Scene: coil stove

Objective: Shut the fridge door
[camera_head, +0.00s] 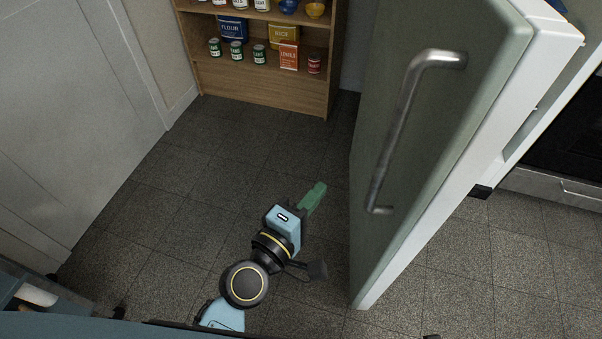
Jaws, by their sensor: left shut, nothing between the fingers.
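The fridge door (453,120) stands open on the right side of the head view. Its outer grey-green face is turned to the left, and a long metal handle (402,125) runs down it. A white edge (500,120) shows along its right side. My left gripper (317,190) is shut and empty, with its green fingers pointing up and right. In the picture it lies to the left of the door, apart from it and from the handle. My right gripper is not in view.
A wooden shelf (270,93) with cans, boxes and bowls stands at the back. A pale panelled door or wall (75,110) is on the left. A dark oven front (567,130) is at the right edge. Tiled floor (220,150) lies clear between.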

